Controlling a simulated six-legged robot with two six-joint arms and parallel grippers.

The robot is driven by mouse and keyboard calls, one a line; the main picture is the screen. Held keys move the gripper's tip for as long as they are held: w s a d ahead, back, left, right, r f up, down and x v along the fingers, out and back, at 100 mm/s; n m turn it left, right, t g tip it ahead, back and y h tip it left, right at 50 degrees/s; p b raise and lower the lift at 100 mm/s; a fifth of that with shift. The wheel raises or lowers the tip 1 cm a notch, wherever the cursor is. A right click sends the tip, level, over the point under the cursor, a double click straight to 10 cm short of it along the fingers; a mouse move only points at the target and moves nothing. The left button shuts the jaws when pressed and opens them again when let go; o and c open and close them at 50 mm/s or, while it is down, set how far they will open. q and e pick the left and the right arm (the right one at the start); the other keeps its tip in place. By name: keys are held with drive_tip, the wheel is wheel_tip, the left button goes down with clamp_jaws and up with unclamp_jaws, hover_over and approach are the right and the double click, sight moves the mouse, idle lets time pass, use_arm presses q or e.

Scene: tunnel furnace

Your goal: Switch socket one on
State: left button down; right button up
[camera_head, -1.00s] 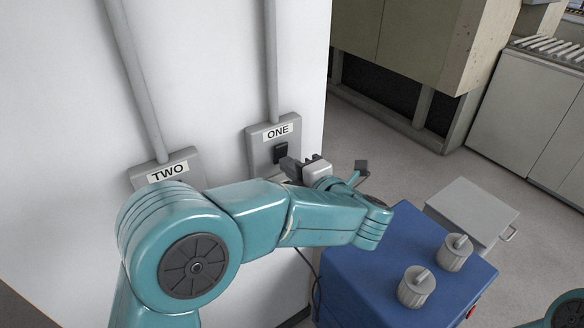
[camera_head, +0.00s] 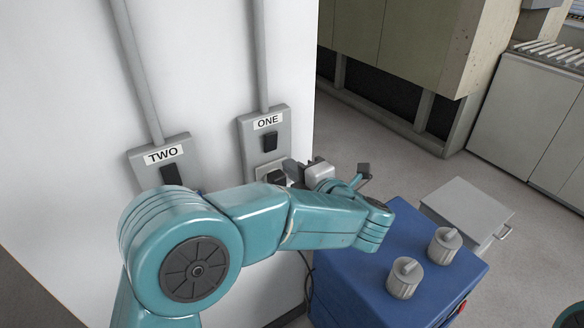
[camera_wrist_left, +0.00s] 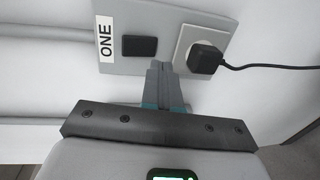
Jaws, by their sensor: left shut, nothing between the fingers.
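Socket one (camera_head: 283,130) is a grey plate labelled ONE on the white wall, with a black switch (camera_head: 270,141). In the left wrist view the plate (camera_wrist_left: 118,66) shows turned on its side, with the black switch (camera_wrist_left: 140,46) beside a white outlet (camera_wrist_left: 186,36) that holds a black plug (camera_wrist_left: 204,59). My left gripper (camera_wrist_left: 162,68) is shut and empty; in that view its fingertips show just below the plate's middle, between switch and plug. In the head view the left gripper (camera_head: 288,170) is at the plate's lower part, below the switch. Whether it touches cannot be told.
Socket two (camera_head: 184,148), labelled TWO, is on the wall to the left, partly behind my arm. A blue box (camera_head: 350,290) with two grey knobs (camera_head: 404,278) stands at lower right. A grey box (camera_head: 470,205) is behind it. A black cable (camera_wrist_left: 265,67) runs from the plug.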

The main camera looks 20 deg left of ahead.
use_arm(q)
drive_tip(key=s+d+f+b, duration=0.1)
drive_tip(key=s+d, duration=0.4)
drive_tip(key=d, duration=0.1)
drive_tip(key=shift+d+f+b, duration=0.2)
drive_tip(key=shift+f+b, duration=0.1)
drive_tip(key=shift+s, duration=0.15)
